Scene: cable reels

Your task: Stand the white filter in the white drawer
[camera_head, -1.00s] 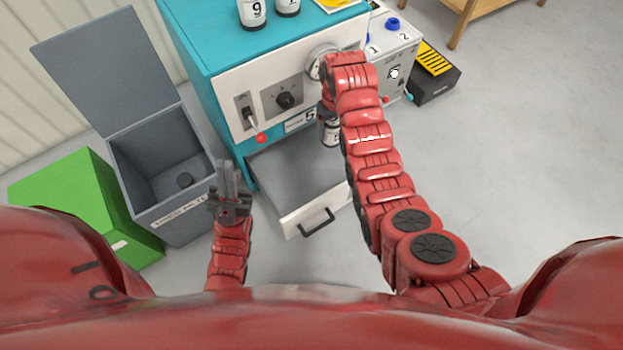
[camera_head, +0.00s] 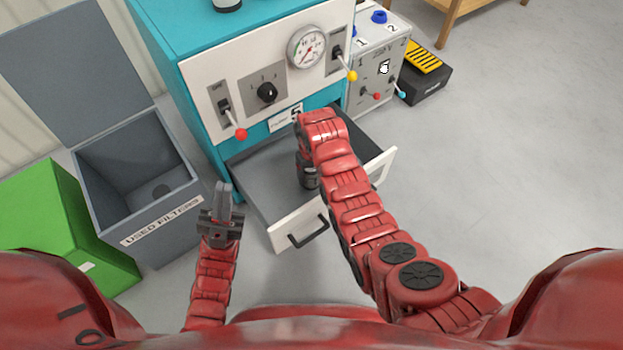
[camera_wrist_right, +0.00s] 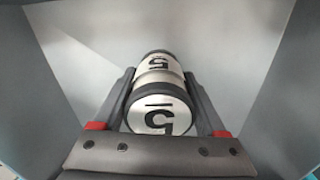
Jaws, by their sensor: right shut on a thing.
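The white filter (camera_wrist_right: 160,108), a cylinder with black bands and a black 5, is between the fingers of my right gripper (camera_wrist_right: 165,112) in the right wrist view. The grey inside of the drawer surrounds it there. In the head view my right gripper (camera_head: 308,178) reaches down into the open white drawer (camera_head: 281,238), and my arm mostly hides the filter. I cannot tell whether the filter's base touches the drawer floor. My left gripper (camera_head: 224,192) is shut and empty, left of the drawer's front.
A teal machine (camera_head: 160,75) with a dial, gauge and levers stands above the drawer. A grey used-filters bin (camera_head: 128,205) with a raised lid and a green box (camera_head: 50,225) stand at left. A grey numbered unit (camera_head: 372,75) and black box (camera_head: 425,72) stand at right.

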